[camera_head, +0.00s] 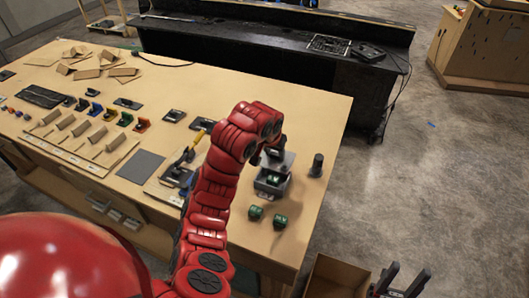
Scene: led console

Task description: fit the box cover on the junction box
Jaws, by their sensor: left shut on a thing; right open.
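The grey junction box (270,186) stands on the wooden table near its right end. A grey piece that looks like the box cover (285,160) is just above it and looks tilted. My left gripper (276,148) is shut on this cover, with the red arm reaching over the table from below. The arm's wrist hides part of the cover and the gripper's fingers. I cannot tell whether the cover touches the box. My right gripper (402,282) is open and empty at the bottom right, off the table's edge.
Two green parts (267,216) lie in front of the box, and a dark cylinder (317,165) stands to its right. A yellow-handled tool (190,145) is left of the arm. An open cardboard box (338,274) is below the table's right edge. Several small parts fill the table's left.

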